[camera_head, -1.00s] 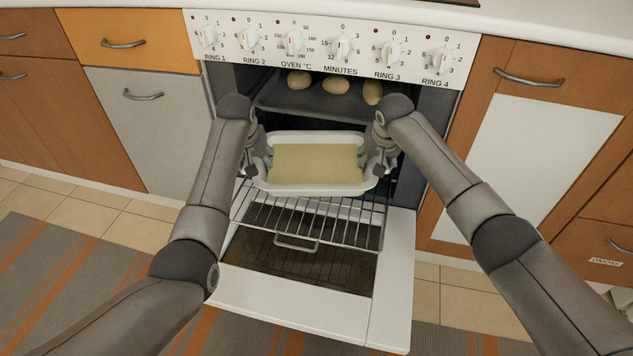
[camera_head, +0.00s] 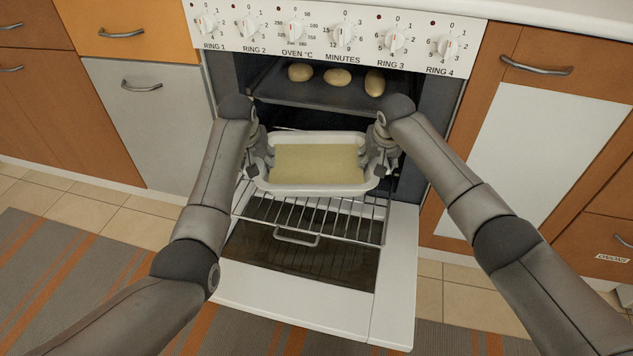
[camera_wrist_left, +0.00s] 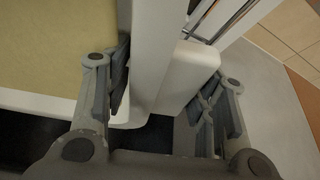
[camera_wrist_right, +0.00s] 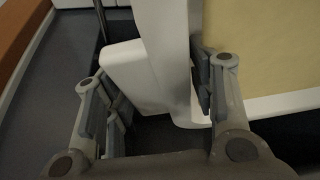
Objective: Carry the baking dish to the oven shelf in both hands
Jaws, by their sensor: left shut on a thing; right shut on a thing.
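The white baking dish (camera_head: 318,187) with a flat pale-yellow filling hangs in front of the oven cavity, over the pulled-out wire shelf (camera_head: 345,218). My left gripper (camera_head: 258,165) is shut on the dish's left end; the left wrist view shows its fingers on both sides of the white end wall (camera_wrist_left: 155,60). My right gripper (camera_head: 378,163) is shut on the right end, and the right wrist view shows its fingers around that wall (camera_wrist_right: 165,50). The dish looks about level. How far it is above the shelf I cannot tell.
The oven door (camera_head: 392,290) is open and folded down below the shelf. A dark tray (camera_head: 325,97) with three potatoes (camera_head: 338,77) sits higher in the cavity. The control panel (camera_head: 370,35) is above. Cabinets flank the oven.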

